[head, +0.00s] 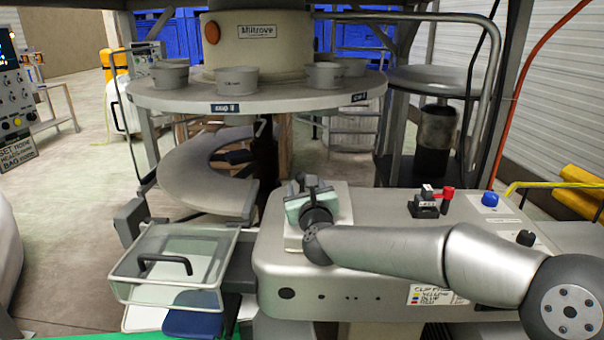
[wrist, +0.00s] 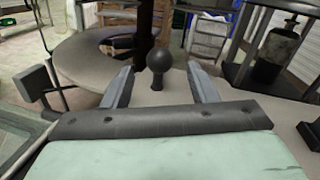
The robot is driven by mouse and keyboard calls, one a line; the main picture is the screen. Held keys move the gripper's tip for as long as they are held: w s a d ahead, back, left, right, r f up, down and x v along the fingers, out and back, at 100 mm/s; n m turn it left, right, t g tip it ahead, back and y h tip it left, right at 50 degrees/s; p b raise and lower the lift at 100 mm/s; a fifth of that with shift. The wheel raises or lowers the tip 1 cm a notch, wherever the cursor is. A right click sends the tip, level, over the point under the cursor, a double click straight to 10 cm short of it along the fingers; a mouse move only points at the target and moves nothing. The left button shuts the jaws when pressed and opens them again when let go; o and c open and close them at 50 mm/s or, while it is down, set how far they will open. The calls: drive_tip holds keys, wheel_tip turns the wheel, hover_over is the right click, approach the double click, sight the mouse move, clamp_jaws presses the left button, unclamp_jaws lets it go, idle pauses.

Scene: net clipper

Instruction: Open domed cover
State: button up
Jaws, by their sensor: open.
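My gripper (head: 311,184) is over a pale raised cover (head: 341,204) on top of the grey machine housing. I cannot tell for certain that this is the domed cover; its shape is mostly hidden by my gripper. In the wrist view my gripper (wrist: 161,78) is open, with its two fingers apart. A black ball knob (wrist: 159,62) on a short post shows between the fingers, with a gap on both sides. The knob stands on a pale surface (wrist: 178,92).
A clear box-like guard (head: 215,245) with a black handle (head: 165,264) is at lower left. A round table (head: 300,98) with several grey cups stands behind, above a curved grey ring (head: 200,180). Red (head: 447,192) and blue (head: 490,199) controls sit on the housing at right.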

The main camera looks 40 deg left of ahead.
sight(303, 180)
drive_tip(key=p+x, duration=0.1)
drive_tip(key=x, duration=0.5)
drive_tip(key=shift+a+f, duration=0.1)
clamp_jaws()
